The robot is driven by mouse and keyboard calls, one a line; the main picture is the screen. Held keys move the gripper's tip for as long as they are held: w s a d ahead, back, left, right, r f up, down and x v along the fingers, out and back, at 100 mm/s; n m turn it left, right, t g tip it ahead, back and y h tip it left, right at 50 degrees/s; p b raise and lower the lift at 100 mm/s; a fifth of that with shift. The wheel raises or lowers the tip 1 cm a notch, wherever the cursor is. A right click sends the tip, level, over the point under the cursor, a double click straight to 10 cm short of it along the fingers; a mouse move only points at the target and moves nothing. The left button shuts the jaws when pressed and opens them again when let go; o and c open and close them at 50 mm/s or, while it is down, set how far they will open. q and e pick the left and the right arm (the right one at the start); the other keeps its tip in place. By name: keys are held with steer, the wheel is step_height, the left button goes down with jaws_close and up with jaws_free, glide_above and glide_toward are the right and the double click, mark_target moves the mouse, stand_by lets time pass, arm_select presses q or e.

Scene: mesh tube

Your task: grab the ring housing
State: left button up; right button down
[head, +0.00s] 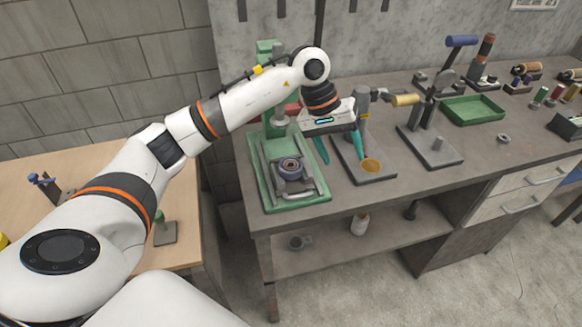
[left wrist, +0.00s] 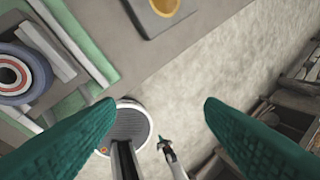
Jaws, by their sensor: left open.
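A round dark-grey ring-shaped part (head: 291,169), which looks like the ring housing, sits in the green press fixture (head: 262,195) at the bench's left end. Copper-coloured and pale rings show inside it. In the left wrist view the ring part (left wrist: 14,76) is at the left edge, partly cut off and outside the fingers. My left gripper (head: 340,150) is open and empty, with teal fingers pointing down, right of the ring part and above bench level. In the left wrist view the open gripper (left wrist: 160,105) has floor behind the gap. My right gripper is not in view.
A grey stand with a gold disc (head: 371,165) is close to the right of my left gripper. The green press column stands behind the ring part. Another stand (head: 437,146), a green tray (head: 473,109) and a small grey ring (head: 503,138) are farther right.

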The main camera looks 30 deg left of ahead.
arm_select(q)
steer(key=a+r+m+y, duration=0.1)
steer(key=a+r+y, duration=0.3)
steer(key=a, duration=0.7)
steer(key=y+p, duration=0.1)
steer(key=p, duration=0.2)
glide_above(291, 160)
steer(key=s+d, duration=0.1)
step_height(291, 160, down, 8)
steer(key=f, duration=0.1)
steer(key=f+p, duration=0.1)
steer(key=f, duration=0.1)
steer(key=shift+s+f+g, duration=0.25)
steer(key=shift+f+g, duration=0.1)
steer(key=shift+g, duration=0.05)
steer(key=shift+f, duration=0.4)
steer(key=shift+c, duration=0.3)
steer(key=shift+w, duration=0.1)
steer(key=c, duration=0.9)
